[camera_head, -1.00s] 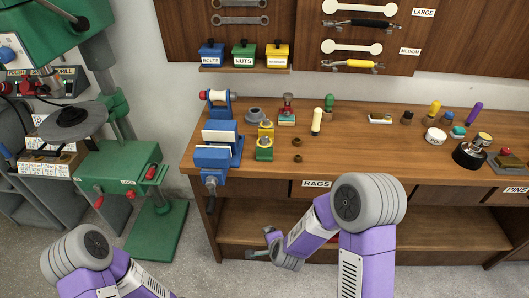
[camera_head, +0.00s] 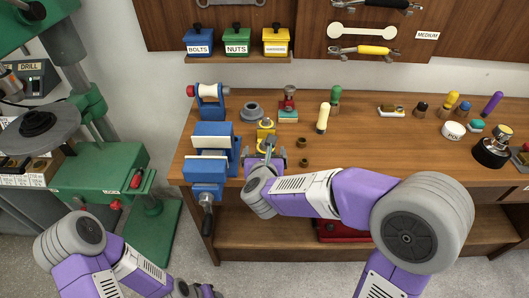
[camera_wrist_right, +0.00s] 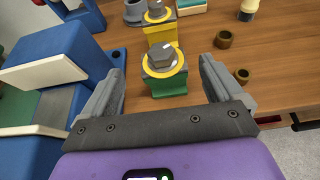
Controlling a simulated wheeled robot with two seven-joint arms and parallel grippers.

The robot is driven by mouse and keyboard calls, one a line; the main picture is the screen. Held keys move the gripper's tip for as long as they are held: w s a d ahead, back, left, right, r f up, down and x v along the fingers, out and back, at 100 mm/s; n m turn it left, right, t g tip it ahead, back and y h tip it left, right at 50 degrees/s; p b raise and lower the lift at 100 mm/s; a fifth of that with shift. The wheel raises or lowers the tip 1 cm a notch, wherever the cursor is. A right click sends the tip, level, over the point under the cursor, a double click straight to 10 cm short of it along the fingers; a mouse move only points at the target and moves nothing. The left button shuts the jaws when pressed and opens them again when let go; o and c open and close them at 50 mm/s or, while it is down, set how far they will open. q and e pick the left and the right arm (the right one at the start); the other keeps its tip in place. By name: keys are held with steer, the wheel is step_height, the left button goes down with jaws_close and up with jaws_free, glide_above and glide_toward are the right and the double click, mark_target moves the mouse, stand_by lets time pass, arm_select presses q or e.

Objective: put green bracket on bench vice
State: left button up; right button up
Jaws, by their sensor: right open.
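The green bracket (camera_wrist_right: 172,106), with a yellow ring and a grey bolt head on top, stands on the wooden bench. In the wrist view it lies between the spread fingers of my open right gripper (camera_wrist_right: 165,72). In the head view my right gripper (camera_head: 265,158) covers most of it. The blue bench vice (camera_head: 212,142) with pale jaw faces is just left of the gripper, at the bench's front edge; it also shows in the wrist view (camera_wrist_right: 25,125).
A yellow bracket (camera_head: 265,131) stands right behind the green one. Two small brown rings (camera_head: 303,151) and a cream-topped cylinder (camera_head: 323,117) are to the right. A grey flanged part (camera_head: 252,111) stands behind. The bench front to the right is clear.

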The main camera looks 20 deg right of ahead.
mark_target(266, 149)
steer(key=x, duration=0.2)
steer(key=b+x, duration=0.1)
steer(key=x, duration=0.2)
steer(key=shift+d+f, duration=0.15)
steer(key=shift+f, duration=0.15)
steer(key=shift+c, duration=0.4)
steer(key=shift+r, duration=0.15)
steer(key=c, duration=1.5)
